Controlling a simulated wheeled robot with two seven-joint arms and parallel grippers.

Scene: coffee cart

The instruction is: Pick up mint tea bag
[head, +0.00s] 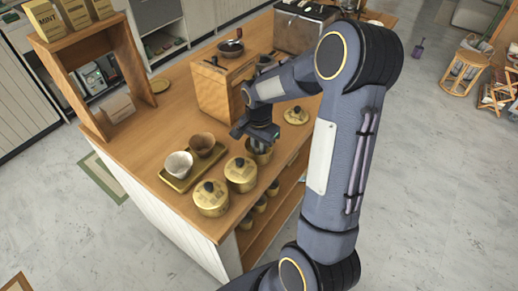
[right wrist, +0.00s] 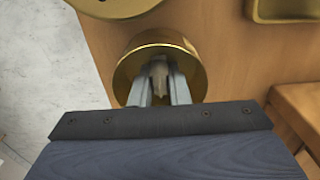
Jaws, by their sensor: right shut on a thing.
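My right gripper (head: 258,139) reaches down into an open brass canister (head: 260,156) on the wooden counter. In the right wrist view, its two fingers (right wrist: 160,85) are inside the round brass rim of the canister (right wrist: 192,68). They are shut on a small pale thing, seemingly a tea bag (right wrist: 159,66), mostly hidden between the fingers. I cannot read any label on this canister, so the flavour does not show. My left gripper is not in view.
A loose brass lid (head: 295,115) lies behind the canister. Two lidded canisters (head: 241,173) (head: 211,197) stand in front, beside a tray (head: 176,183) with two bowls. A wooden box (head: 216,92) stands behind. A box marked MINT (head: 44,20) sits on the shelf at upper left.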

